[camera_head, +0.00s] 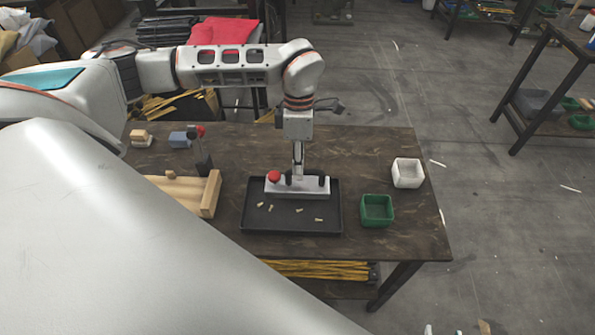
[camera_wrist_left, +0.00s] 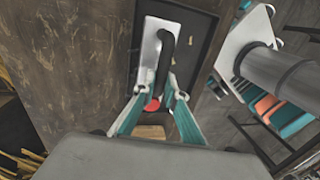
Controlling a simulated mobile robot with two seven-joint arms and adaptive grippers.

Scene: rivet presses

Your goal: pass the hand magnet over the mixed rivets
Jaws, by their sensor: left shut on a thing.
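The hand magnet (camera_head: 312,191) is a pale grey bar with a black handle and a red knob at its left end. It sits low over the back half of a black tray (camera_head: 292,230); I cannot tell whether it touches the tray. Several small brass-coloured rivets (camera_head: 296,208) lie in the tray in front of it. My left gripper (camera_head: 297,177) comes down from above and is shut on the magnet's handle. In the left wrist view the magnet (camera_wrist_left: 150,50) lies between the fingers (camera_wrist_left: 160,100). My right gripper is not in view.
A green bin (camera_head: 377,222) and a white bin (camera_head: 408,184) stand right of the tray. A wooden fixture (camera_head: 210,193) and a small press with a red knob (camera_head: 203,160) stand to the left.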

